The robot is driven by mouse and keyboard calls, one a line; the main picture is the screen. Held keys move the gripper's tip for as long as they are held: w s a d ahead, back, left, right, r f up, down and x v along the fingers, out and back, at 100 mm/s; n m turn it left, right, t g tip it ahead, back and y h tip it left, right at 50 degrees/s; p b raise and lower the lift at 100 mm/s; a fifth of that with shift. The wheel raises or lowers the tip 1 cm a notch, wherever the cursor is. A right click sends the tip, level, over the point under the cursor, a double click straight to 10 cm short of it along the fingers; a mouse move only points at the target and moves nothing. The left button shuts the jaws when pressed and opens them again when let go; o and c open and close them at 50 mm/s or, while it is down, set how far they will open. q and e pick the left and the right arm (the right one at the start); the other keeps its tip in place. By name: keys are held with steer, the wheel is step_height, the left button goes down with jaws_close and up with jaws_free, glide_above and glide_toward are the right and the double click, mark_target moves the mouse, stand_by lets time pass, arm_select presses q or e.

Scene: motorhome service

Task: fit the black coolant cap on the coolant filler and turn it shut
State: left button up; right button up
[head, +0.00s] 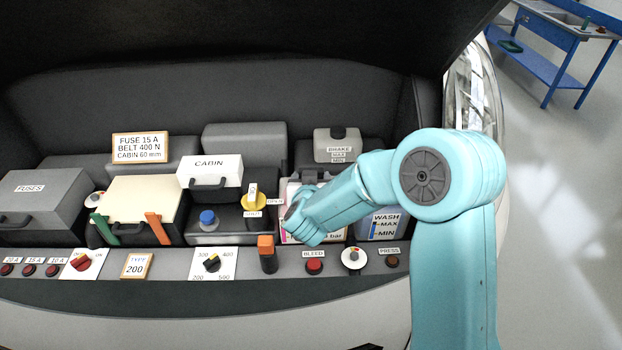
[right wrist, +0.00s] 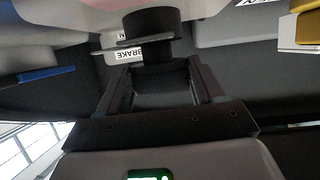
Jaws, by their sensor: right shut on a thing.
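My right arm reaches in from the right in the head view, and its wrist (head: 305,215) covers the gripper and its fingertips. In the right wrist view my right gripper (right wrist: 157,72) is shut on a black round part with a flat flange, which looks like the black coolant cap (right wrist: 150,22). The pale tank with a pink edge (head: 291,187), perhaps the coolant tank, is mostly hidden behind my wrist. The coolant filler cannot be made out, so I cannot tell whether the cap touches it. My left gripper is not in view.
The brake reservoir (head: 336,147) stands behind my wrist, and the wash tank (head: 385,226) is to its right. A yellow valve handle (head: 253,200) and a blue cap (head: 208,217) lie to the left. An orange-topped lever (head: 266,247) and a red bleed button (head: 314,266) are in front.

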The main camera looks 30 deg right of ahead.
steer(key=shift+f+b, duration=0.8)
steer(key=shift+f, duration=0.25)
steer(key=shift+r, duration=0.1)
steer(key=shift+r+p, duration=0.3)
steer(key=shift+p, duration=0.15)
steer(key=shift+r+p, duration=0.75)
steer(key=shift+r, duration=0.2)
steer(key=shift+f, duration=0.2)
steer(key=shift+f+b, duration=1.15)
steer(key=shift+b, duration=0.05)
steer(key=shift+r, duration=0.1)
